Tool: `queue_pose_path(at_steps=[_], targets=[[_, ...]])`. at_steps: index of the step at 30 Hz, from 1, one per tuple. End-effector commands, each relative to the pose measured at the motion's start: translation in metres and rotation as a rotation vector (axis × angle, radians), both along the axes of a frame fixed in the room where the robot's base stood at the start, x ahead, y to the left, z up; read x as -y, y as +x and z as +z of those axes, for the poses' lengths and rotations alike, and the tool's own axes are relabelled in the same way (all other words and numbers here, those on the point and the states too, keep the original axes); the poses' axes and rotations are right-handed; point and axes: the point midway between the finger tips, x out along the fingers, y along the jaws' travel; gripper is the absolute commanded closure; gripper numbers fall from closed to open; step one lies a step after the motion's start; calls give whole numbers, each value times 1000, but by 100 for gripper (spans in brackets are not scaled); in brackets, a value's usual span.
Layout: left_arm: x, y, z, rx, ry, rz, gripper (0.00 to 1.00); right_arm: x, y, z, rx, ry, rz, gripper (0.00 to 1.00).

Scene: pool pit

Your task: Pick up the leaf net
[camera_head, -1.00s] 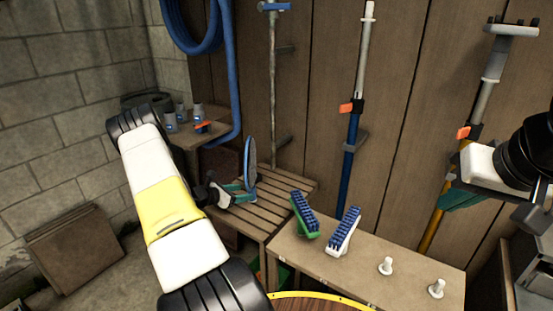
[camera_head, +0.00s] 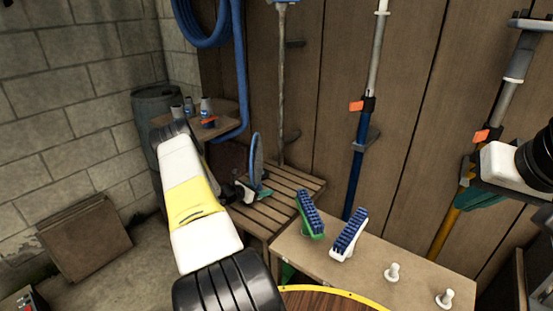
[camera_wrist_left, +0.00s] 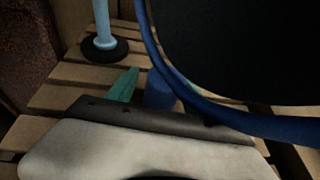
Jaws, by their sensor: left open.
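The leaf net (camera_head: 256,158), a blue hoop with dark mesh, stands upright on the slatted wooden bench. In the left wrist view its blue rim and dark mesh (camera_wrist_left: 240,50) fill the upper right. My left gripper (camera_head: 262,191) is at the foot of the hoop, low over the slats, with teal fingers open. In the left wrist view, the open left gripper (camera_wrist_left: 155,88) has a short blue stub of the net (camera_wrist_left: 159,92) between its fingers; contact cannot be told. The rim hides part of one finger. My right gripper (camera_head: 466,185) is partly visible at the right edge, its fingertips unclear.
The slatted bench (camera_head: 290,188) adjoins a board with a green brush (camera_head: 310,216), a white brush (camera_head: 348,236) and two white pegs. Poles hang on the plank wall. A light-blue post (camera_wrist_left: 102,25) with a black base stands on the slats. A shelf with bottles (camera_head: 205,106) is behind.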

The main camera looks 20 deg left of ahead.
Motion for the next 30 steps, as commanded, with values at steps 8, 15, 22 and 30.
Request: queue_pose_path(at_steps=[8, 15, 22, 30], targets=[[1, 1, 0, 0, 0, -1, 53, 0, 0, 0, 0, 0, 0, 100], [1, 1, 0, 0, 0, -1, 100, 0, 0, 0, 0, 0, 0, 100], [1, 1, 0, 1, 0, -1, 100, 0, 0, 0, 0, 0, 0, 100], [0, 1, 24, 4, 2, -2, 100, 0, 0, 0, 0, 0, 0, 100]])
